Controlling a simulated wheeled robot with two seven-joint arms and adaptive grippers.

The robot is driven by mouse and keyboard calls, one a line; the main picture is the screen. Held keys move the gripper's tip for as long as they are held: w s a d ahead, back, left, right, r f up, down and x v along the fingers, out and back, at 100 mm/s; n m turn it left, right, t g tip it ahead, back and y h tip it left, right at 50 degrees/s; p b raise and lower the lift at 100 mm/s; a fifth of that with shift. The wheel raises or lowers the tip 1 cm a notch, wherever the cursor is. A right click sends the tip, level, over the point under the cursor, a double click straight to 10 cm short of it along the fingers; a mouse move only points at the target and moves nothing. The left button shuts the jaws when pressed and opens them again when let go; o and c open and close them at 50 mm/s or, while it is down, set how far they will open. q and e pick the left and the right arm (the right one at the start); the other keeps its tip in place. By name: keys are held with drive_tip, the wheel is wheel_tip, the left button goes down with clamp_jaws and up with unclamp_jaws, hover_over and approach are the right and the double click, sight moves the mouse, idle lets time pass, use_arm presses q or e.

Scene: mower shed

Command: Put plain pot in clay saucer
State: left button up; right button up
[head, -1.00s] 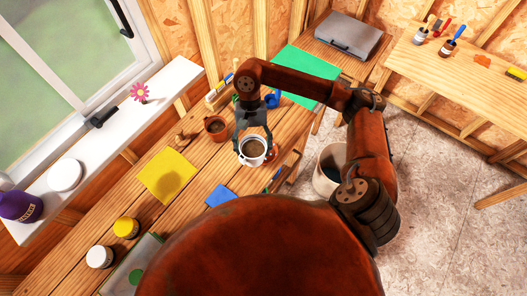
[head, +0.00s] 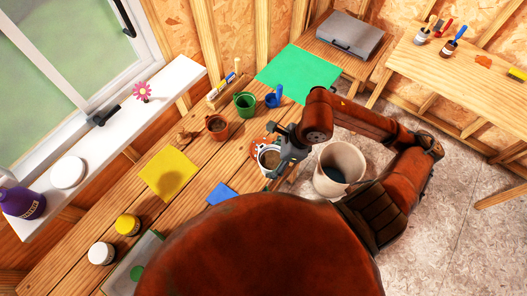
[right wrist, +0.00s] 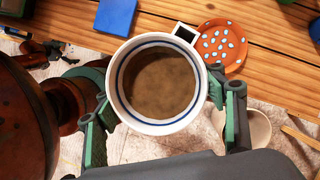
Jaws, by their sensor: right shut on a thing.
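My right gripper (head: 288,150) is shut on a white mug-like pot (head: 269,158) with blue rings, a square handle and soil inside. In the right wrist view the fingers (right wrist: 166,112) clasp the white pot (right wrist: 158,127) from both sides; it is upright, near the bench edge. An orange clay saucer (right wrist: 221,45) with pale dots lies on the bench beside it; in the head view the saucer (head: 258,147) is partly hidden behind the pot and gripper. A plain terracotta pot (head: 217,127) with dark filling stands further left on the bench. My left gripper is not in view.
A green bucket (head: 245,103) and blue cup (head: 274,97) stand behind. A yellow sheet (head: 170,175), blue block (head: 221,194) and green mat (head: 300,74) lie on the benches. A large pale bin (head: 341,165) stands on the floor at the right.

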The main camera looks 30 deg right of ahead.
drive_tip(key=shift+s+d+r+m, duration=0.1)
drive_tip(key=shift+s+r+m, duration=0.2)
drive_tip(key=shift+m, duration=0.3)
drive_tip(key=shift+w+d+f, duration=0.15)
drive_tip(key=shift+w+f, duration=0.15)
drive_tip(key=w+d+f, duration=0.1)
drive_tip(key=w+f, duration=0.2)
drive_tip(key=w, duration=0.1)
drive_tip(key=w+d+f, duration=0.1)
drive_tip(key=w+f, duration=0.2)
drive_tip(key=w, duration=0.1)
drive_tip(key=w+d+f, duration=0.2)
drive_tip(key=w+f, duration=0.1)
drive_tip(key=w, duration=0.1)
drive_tip(key=shift+w+f, duration=0.1)
drive_tip(key=shift+w, duration=0.05)
wheel_tip(320, 180, down, 3)
drive_tip(key=shift+w+r+p, duration=0.1)
drive_tip(key=shift+p, duration=0.3)
drive_tip(key=shift+f, duration=0.25)
